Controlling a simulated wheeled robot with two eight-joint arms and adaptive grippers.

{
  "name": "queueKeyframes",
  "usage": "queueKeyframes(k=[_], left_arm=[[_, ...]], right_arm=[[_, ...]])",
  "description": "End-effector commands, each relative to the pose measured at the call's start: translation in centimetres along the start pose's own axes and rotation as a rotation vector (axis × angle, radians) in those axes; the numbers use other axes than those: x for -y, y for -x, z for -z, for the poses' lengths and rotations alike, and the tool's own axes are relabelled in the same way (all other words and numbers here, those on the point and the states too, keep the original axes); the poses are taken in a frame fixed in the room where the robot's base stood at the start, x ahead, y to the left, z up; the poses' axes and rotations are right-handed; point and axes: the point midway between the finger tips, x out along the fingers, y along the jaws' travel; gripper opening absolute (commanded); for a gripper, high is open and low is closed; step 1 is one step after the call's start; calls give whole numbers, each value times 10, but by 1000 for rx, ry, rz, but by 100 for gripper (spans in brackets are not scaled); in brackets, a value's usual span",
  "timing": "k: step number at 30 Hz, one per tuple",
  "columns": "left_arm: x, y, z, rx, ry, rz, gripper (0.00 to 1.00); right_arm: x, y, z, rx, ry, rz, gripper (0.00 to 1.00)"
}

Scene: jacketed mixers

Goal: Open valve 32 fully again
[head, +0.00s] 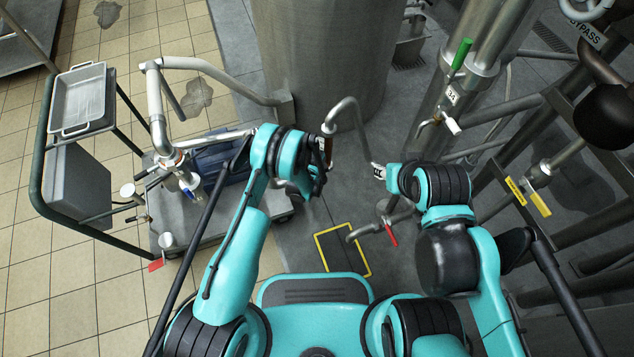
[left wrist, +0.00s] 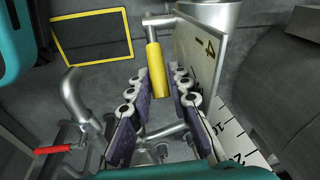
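In the left wrist view my left gripper (left wrist: 158,82) is open. A yellow valve handle (left wrist: 156,68) lies with its lower end between the fingertips, with a gap on each side. A metal stem joins the handle at its top. A pale tag plate (left wrist: 208,50) stands beside the right finger; its number is only partly readable, so I cannot confirm it is valve 32. In the head view my left gripper (head: 318,170) is at the bent pipe, and the arm hides the handle. My right gripper (head: 379,171) is to its right, near no handle; its fingers are too small to judge.
A red-handled valve (head: 391,236) stands low near a yellow floor square (head: 342,250). A valve tagged 34 (head: 452,95), a green handle (head: 462,54) and another yellow handle (head: 540,203) are right. A cart (head: 42,150) stands left. A large steel vessel (head: 325,50) blocks ahead.

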Motion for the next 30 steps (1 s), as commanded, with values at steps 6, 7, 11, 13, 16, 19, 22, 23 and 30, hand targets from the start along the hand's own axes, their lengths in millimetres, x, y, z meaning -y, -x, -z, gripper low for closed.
queueKeyframes(k=[6, 7, 11, 13, 16, 19, 22, 23, 30], left_arm=[[0, 0, 0, 1, 0, 0, 36], [0, 0, 0, 1, 0, 0, 36], [0, 2, 0, 1, 0, 0, 36], [0, 7, 0, 1, 0, 0, 36], [0, 22, 0, 1, 0, 0, 36], [0, 42, 0, 1, 0, 0, 36], [0, 65, 0, 1, 0, 0, 36], [0, 71, 0, 1, 0, 0, 36], [0, 110, 0, 1, -1, 0, 36]], right_arm=[[0, 0, 0, 0, 0, 0, 36], [0, 0, 0, 0, 0, 0, 36], [0, 0, 0, 0, 0, 0, 36], [0, 0, 0, 0, 0, 0, 36], [0, 0, 0, 0, 0, 0, 36], [0, 0, 0, 0, 0, 0, 36], [0, 0, 0, 0, 0, 0, 36], [0, 0, 0, 0, 0, 0, 36], [0, 0, 0, 0, 0, 0, 36]])
